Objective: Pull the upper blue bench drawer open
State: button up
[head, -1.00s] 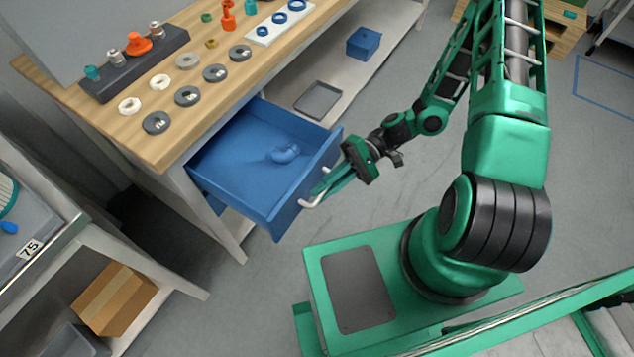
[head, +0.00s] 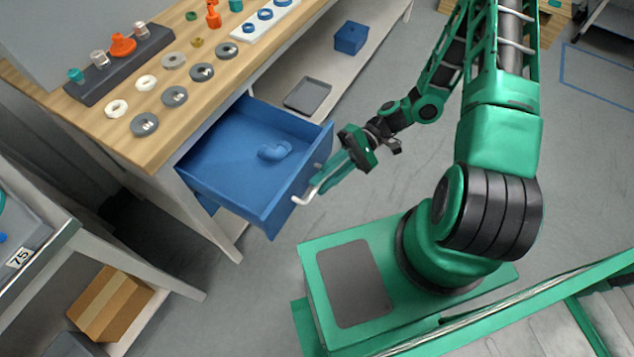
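The upper blue bench drawer (head: 225,164) stands well out from under the wooden bench top, its inside open to view. A blue curved pipe piece (head: 274,150) lies in it. The drawer's white bar handle (head: 305,197) is on its front, partly hidden by my green fingers. My gripper (head: 325,180) is at the handle, with its fingertips pointing toward the drawer front. The fingers are small and overlap the handle, so I cannot tell whether they grip it or stand just clear.
The bench top (head: 120,137) carries grey and white rings and a dark rack (head: 118,66) with fittings. A lower shelf holds a grey tray (head: 307,96) and a blue box (head: 351,38). A cardboard box (head: 110,303) sits at lower left. Floor beyond my gripper is clear.

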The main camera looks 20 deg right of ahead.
jog(key=v, duration=0.8)
jog(key=shift+w+d, duration=0.1)
jog(key=shift+d, duration=0.05)
jog(key=s+d+r+m+t+h, duration=0.1)
jog(key=s+d+r+t+h, duration=0.15)
jog(key=d+r+h, duration=0.85)
jog(key=s+d+r+m+t+h, duration=0.1)
jog(key=s+d+r+m+t, duration=0.1)
jog(key=s+r, duration=0.3)
jog(key=s+d+r+m+t+h, duration=0.2)
jog(key=s+d+r, duration=0.3)
jog(key=r, duration=0.4)
jog(key=shift+s+d, duration=0.25)
jog(key=shift+d, duration=0.05)
